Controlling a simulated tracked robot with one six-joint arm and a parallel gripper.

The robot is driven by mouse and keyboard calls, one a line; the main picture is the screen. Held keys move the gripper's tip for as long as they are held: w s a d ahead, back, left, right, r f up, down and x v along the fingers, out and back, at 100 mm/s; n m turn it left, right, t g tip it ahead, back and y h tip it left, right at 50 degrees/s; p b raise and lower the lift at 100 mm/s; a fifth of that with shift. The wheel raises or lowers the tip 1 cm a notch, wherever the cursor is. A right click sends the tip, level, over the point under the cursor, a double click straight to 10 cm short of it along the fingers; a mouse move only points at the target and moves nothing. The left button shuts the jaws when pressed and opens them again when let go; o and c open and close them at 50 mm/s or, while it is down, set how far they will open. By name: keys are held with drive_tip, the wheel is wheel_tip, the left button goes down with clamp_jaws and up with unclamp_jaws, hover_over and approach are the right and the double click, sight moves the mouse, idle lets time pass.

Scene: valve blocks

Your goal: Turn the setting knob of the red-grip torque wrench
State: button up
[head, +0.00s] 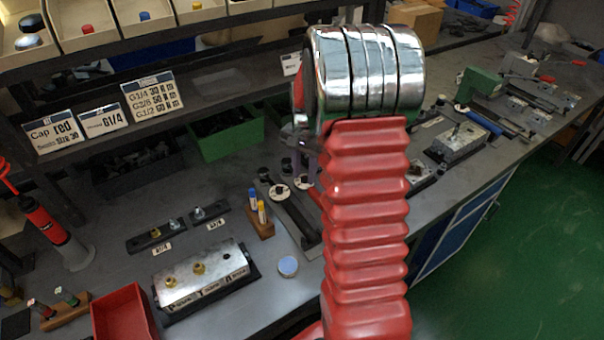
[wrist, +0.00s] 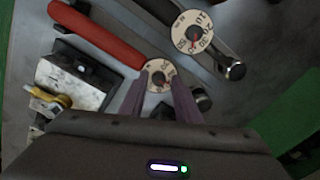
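The red-grip torque wrench (wrist: 100,35) lies at upper left in the wrist view, with a pale round dial knob (wrist: 158,75) at its end. The dial has printed numbers and a red mark. My gripper (wrist: 159,82) has its two purple fingers apart, one on each side of this dial. I cannot tell whether they touch it. In the head view, my gripper (head: 300,168) is mostly hidden behind my arm. It reaches down over the dial of the red-grip wrench (head: 303,182), whose grip is largely covered by my arm.
A black-grip wrench with a similar dial (wrist: 192,32) lies close beside it. A metal block (wrist: 70,80) with a brass fitting is at left in the wrist view. In the head view, a small wooden bottle holder (head: 260,226) and a metal manifold (head: 205,275) stand on the bench.

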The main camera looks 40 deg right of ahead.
sight(304, 177)
drive_tip(key=shift+o, duration=0.4)
wheel_tip(304, 177, up, 8)
idle(0.6)
idle(0.5)
